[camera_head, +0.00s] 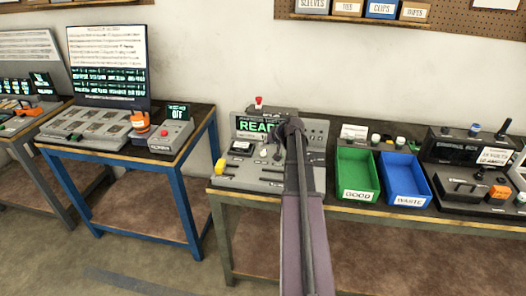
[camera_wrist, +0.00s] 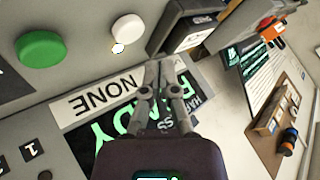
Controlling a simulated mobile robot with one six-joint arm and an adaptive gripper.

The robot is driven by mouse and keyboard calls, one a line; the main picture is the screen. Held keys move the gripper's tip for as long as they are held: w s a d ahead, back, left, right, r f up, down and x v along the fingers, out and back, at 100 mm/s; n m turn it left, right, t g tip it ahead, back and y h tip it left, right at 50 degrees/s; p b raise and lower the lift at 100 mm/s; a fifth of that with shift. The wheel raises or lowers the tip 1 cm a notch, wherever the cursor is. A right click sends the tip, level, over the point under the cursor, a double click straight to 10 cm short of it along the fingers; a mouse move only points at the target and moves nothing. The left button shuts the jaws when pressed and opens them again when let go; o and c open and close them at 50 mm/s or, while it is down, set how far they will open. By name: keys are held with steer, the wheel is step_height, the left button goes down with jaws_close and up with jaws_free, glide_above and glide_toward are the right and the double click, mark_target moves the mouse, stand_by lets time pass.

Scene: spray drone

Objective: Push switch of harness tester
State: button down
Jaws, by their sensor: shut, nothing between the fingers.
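The harness tester (camera_head: 225,172) is a grey console on the middle bench, with a green-lit screen (camera_head: 252,126) reading READY, partly covered by my arm. The same screen shows rotated in the wrist view (camera_wrist: 98,130), beside a label reading NONE (camera_wrist: 92,92). A large green round button (camera_wrist: 40,50) and a smaller white round button (camera_wrist: 127,26) are on the panel there. Which control is the switch, I cannot tell. My gripper (camera_wrist: 163,62) is shut and empty, in front of the panel near the label and white button. Contact cannot be judged. In the head view my arm hides its fingertips.
A green GOOD bin (camera_head: 358,194) and a blue WASTE bin (camera_head: 410,200) stand right of the tester. A dark device with knobs (camera_head: 455,146) is farther right. Another bench with a monitor (camera_head: 108,62) and a control box reading OFF (camera_head: 172,134) is left, across a floor gap.

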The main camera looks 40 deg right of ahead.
mark_target(264, 154)
steer(key=shift+r+p, duration=1.75)
steer(key=shift+r, duration=0.25)
